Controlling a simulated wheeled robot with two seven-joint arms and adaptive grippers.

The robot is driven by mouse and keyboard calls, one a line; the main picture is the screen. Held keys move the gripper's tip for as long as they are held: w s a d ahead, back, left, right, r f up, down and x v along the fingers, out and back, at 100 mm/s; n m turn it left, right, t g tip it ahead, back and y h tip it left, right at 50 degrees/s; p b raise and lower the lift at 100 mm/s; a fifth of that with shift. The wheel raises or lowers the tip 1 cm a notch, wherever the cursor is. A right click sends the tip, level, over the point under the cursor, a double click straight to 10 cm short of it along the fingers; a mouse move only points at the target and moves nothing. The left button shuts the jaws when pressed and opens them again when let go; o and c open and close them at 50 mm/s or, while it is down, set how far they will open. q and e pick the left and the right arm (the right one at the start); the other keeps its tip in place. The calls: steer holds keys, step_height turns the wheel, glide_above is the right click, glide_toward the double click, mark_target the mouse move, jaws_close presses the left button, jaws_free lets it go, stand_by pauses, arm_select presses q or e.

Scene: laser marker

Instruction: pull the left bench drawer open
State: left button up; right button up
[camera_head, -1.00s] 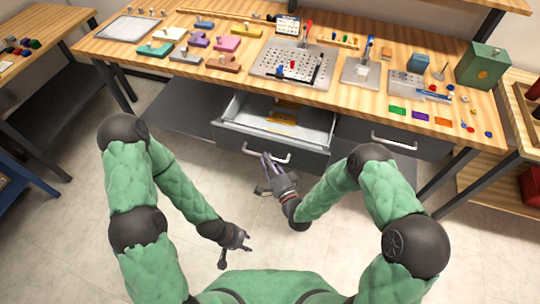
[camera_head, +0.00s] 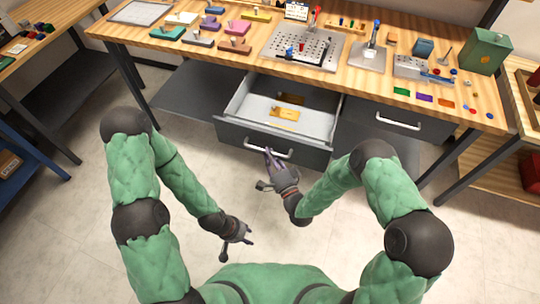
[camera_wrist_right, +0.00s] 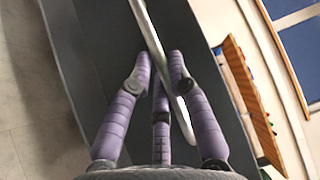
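The left bench drawer (camera_head: 235,134) is pulled well out from under the bench, showing its light grey inside with a yellow-orange item (camera_head: 285,113) in it. Its silver bar handle (camera_head: 285,156) is on the dark front. My right gripper (camera_head: 270,153) is at the left part of this handle. In the right wrist view the handle (camera_wrist_right: 147,25) runs between the purple fingers (camera_wrist_right: 162,65), which are closed in around it. My left gripper (camera_head: 249,234) hangs empty above the floor, low in the head view, with its fingers apart.
The right drawer (camera_head: 375,125) is shut under the bench. The wooden bench top (camera_head: 240,62) carries fixtures, coloured blocks and a green box (camera_head: 487,52). A lower dark shelf (camera_head: 195,95) is at left. Floor (camera_head: 330,240) between my arms is clear.

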steer(key=shift+o, duration=1)
steer(key=shift+s+d+f, duration=0.1)
steer(key=v, duration=1.1)
steer(key=shift+s+d, duration=0.15)
steer(key=shift+s, duration=0.25)
